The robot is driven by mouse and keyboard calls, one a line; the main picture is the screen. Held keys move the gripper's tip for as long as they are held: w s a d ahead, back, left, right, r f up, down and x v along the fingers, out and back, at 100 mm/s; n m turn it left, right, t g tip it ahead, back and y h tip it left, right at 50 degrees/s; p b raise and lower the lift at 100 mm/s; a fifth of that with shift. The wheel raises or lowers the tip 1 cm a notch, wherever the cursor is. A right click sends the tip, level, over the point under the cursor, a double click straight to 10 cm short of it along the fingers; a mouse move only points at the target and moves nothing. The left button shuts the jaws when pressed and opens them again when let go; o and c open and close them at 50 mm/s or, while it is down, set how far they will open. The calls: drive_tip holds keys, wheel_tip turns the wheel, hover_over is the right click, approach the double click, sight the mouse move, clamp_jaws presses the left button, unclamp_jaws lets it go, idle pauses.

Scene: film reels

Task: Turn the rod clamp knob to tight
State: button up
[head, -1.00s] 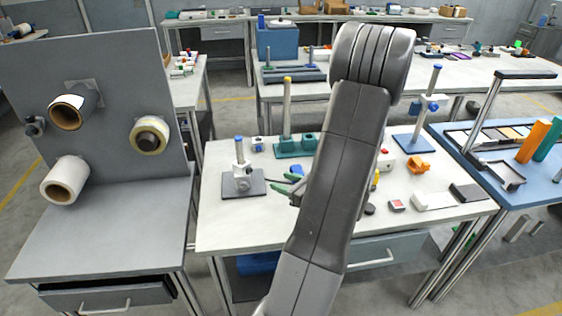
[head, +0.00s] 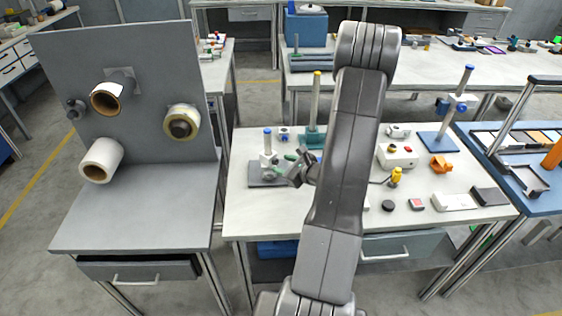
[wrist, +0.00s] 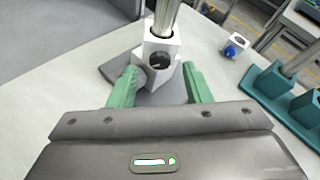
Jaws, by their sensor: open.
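The rod clamp (head: 268,160) is a white block on an upright metal rod with a blue cap, standing on a dark grey base (head: 258,181) at the table's left side. In the wrist view the white clamp (wrist: 149,47) is straight ahead, with a dark round knob (wrist: 160,60) on its near face. My gripper (head: 288,162) is just right of the clamp in the head view. Its green fingers (wrist: 161,76) are open, one on each side of the knob and lower clamp. I cannot tell whether they touch it. The knob is hidden in the head view.
A teal stand (wrist: 263,93) with a rod is to the right, and a small white block with a blue knob (wrist: 235,45) stands behind. An orange clamp (head: 441,163) and a control box (head: 397,155) are on the table's right half. A grey panel with rolls (head: 130,100) is left.

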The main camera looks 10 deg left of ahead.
drive_tip(key=shift+x, duration=1.05)
clamp_jaws()
drive_tip(key=m+p, duration=0.1)
drive_tip(key=m+g+y+p, duration=0.1)
drive_tip(key=shift+w+d+r+m+g, duration=0.1)
drive_tip(key=shift+w+m+g, duration=0.1)
drive_tip(key=shift+m+g, duration=0.1)
drive_tip(key=m+g+y+p, duration=0.1)
drive_tip(key=m+g, duration=0.1)
drive_tip(key=m, duration=0.1)
drive_tip(key=shift+w+d+m, duration=0.1)
drive_tip(key=shift+w+m, duration=0.05)
drive_tip(key=shift+m, duration=0.15)
